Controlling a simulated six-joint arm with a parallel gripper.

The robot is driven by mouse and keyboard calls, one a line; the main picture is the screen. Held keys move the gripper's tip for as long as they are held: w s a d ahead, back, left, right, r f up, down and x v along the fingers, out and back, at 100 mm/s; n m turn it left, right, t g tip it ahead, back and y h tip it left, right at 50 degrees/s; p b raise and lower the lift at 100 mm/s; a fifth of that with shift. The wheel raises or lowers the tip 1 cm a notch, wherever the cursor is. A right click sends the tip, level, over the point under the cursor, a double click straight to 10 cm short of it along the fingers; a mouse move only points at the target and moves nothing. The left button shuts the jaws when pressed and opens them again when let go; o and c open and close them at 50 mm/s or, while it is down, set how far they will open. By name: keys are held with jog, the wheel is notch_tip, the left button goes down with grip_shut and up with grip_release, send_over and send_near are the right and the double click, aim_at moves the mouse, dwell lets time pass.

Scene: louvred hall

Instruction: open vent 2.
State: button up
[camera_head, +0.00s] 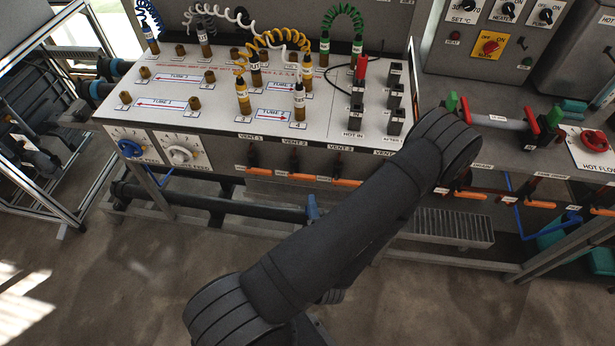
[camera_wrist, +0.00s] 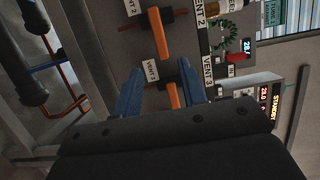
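Vent 2's orange lever (camera_head: 300,176) lies lengthwise along the front panel, under the VENT 2 label (camera_head: 297,143). In the wrist view this lever (camera_wrist: 159,34) shows beyond the fingertips, near its VENT 2 label (camera_wrist: 200,14). My gripper (camera_wrist: 159,68) has two blue fingers spread apart, with nothing visibly clamped. A second orange lever, vent 3's by its label, (camera_wrist: 173,96) appears between the fingers in the picture; its depth and any contact are unclear.
Neighbouring levers of vent 1 (camera_head: 258,171) and vent 3 (camera_head: 346,183) sit close on the same panel. A dark pipe (camera_head: 225,205) runs below. Coiled hoses and bottle-like plugs stand on the worktop (camera_head: 215,110). Open floor (camera_head: 120,280) lies in front.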

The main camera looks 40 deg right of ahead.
aim_at(308, 180)
jog(key=shift+x, duration=4.95)
jog(key=shift+r, duration=0.1)
grip_shut()
